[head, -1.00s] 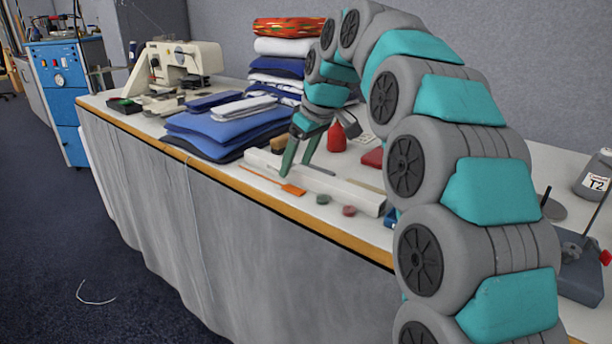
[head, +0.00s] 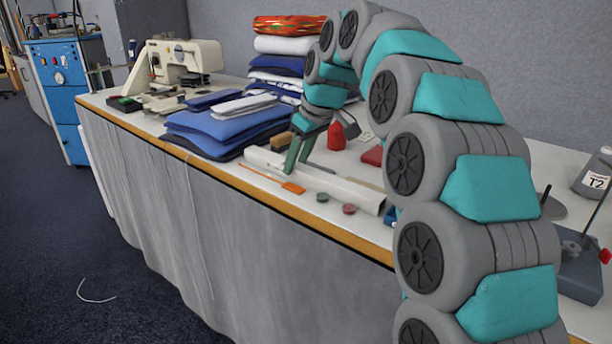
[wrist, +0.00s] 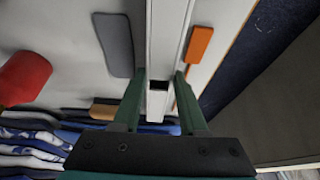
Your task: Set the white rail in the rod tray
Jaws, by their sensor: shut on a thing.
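A long white form lies along the table's front part; I take it as the white rail (head: 352,192). It also shows in the wrist view (wrist: 165,30), running away from me between the fingers, with a dark square opening near the fingertips. My gripper (head: 297,167) points down at the rail's left part, its green fingers on either side. In the wrist view my gripper (wrist: 159,78) is shut on the rail. I cannot clearly tell the rod tray apart from the rail.
An orange tool (head: 292,188) and small green and red discs (head: 348,209) lie between rail and front edge. A grey flat piece (wrist: 113,45) lies on the far side.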

